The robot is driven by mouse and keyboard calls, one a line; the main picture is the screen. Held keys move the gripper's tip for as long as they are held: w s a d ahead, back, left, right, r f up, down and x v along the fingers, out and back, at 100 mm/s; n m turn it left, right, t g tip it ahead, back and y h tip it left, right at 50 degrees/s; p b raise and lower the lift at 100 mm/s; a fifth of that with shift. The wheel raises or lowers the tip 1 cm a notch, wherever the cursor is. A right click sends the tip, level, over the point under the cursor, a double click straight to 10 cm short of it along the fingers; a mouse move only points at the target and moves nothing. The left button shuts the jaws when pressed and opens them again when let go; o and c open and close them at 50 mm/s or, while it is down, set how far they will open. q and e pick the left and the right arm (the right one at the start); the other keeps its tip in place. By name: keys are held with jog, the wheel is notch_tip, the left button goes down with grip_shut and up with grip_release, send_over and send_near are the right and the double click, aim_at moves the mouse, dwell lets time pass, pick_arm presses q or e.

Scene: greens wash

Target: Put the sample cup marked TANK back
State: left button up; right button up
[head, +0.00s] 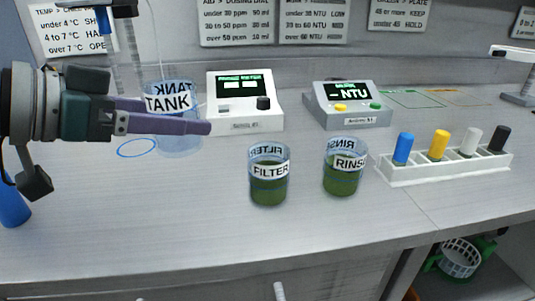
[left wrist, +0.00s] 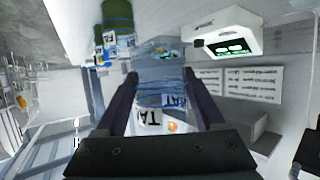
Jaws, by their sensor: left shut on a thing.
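The clear, bluish sample cup marked TANK (head: 178,143) stands upright at the left of the counter. My left gripper (head: 182,117) is shut on it, with a purple finger across its front. The cup also shows between the fingers in the left wrist view (left wrist: 160,92), and it looks empty. A blue ring outline (head: 137,148) is on the counter just left of the cup's base. I cannot tell whether the base touches the counter. My right gripper is not in view.
Cups marked FILTER (head: 269,187) and RINSE (head: 342,181) hold green liquid, right of the TANK cup. A white meter (head: 245,115) and a grey NTU meter (head: 348,112) stand behind. A white rack (head: 445,168) holds coloured-capped pieces. The front counter is clear.

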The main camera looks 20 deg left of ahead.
pick_arm(q)
jog(key=b, duration=0.1)
send_over(192, 205)
notch_tip(192, 205, down, 6)
jog(key=shift+r, duration=0.1)
jog(key=shift+f+b, duration=1)
jog(key=shift+f, duration=1)
jog(key=shift+f, duration=0.2)
jog(key=o, duration=1.4)
jog(key=shift+r, duration=0.1)
